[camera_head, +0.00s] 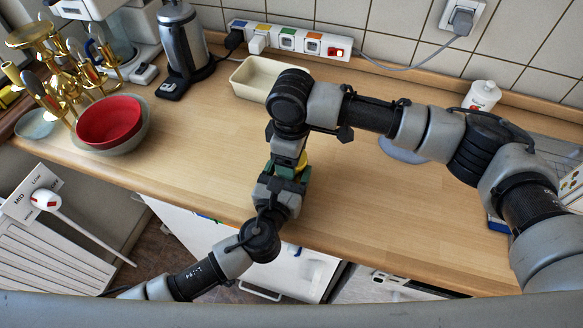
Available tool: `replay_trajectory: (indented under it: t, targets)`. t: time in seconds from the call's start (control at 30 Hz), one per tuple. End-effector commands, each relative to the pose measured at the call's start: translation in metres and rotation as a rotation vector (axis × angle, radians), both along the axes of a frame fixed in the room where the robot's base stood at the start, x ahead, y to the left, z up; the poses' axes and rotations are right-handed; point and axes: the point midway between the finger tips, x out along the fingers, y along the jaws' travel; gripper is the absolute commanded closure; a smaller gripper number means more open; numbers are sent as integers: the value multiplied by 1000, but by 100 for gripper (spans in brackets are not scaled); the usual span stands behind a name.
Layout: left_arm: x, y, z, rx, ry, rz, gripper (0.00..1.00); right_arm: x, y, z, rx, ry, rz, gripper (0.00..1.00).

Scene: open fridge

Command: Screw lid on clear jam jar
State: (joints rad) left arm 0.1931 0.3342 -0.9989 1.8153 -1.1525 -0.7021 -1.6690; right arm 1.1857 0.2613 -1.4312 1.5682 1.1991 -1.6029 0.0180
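My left gripper (279,188) reaches up from the lower left to the front edge of the wooden counter. My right gripper (287,148) comes from the right and points down just above the left one. The two grippers meet or overlap in the picture. A small yellow and green item (301,166) shows at their right side, mostly hidden. I cannot tell whether it is the jar, the lid or something else. No clear jar or separate lid can be made out. The fingertips of both grippers are hidden, so their opening does not show.
A cream tray (248,88) stands behind my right wrist. A red bowl (108,121), gold cutlery stand (62,72) and kettle (183,40) are at the left. A white bottle (482,96) and power strip (290,41) are at the back. The counter (205,135) left of the grippers is clear.

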Motion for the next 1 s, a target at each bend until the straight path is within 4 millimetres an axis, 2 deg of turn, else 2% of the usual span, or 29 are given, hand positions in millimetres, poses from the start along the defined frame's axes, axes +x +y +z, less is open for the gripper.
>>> replay_trajectory:
  t: [0.03, 0.17, 0.27, 0.5, 0.77, 0.8, 0.97, 1.0]
  targets:
    - [0, 0, 0, 1, 0, 1, 96, 0, 0, 0, 0, 0, 0, 40]
    - [0, 0, 0, 1, 0, 1, 96, 0, 0, 0, 0, 0, 0, 60]
    - [0, 0, 0, 1, 0, 1, 96, 0, 0, 0, 1, 1, -13, 60]
    - [0, 0, 0, 1, 0, 1, 96, 0, 0, 0, 2, 2, -260, 60]
    - [0, 0, 0, 1, 0, 1, 96, 0, 0, 0, 1, 0, -283, 60]
    - [0, 0, 0, 1, 0, 1, 96, 0, 0, 0, 1, 0, -282, 31]
    - [0, 0, 0, 1, 1, 1, 96, 0, 0, 0, 1, 0, -281, 6]
    - [0, 0, 0, 1, 1, 1, 96, 0, 0, 0, 1, 0, -281, 6]
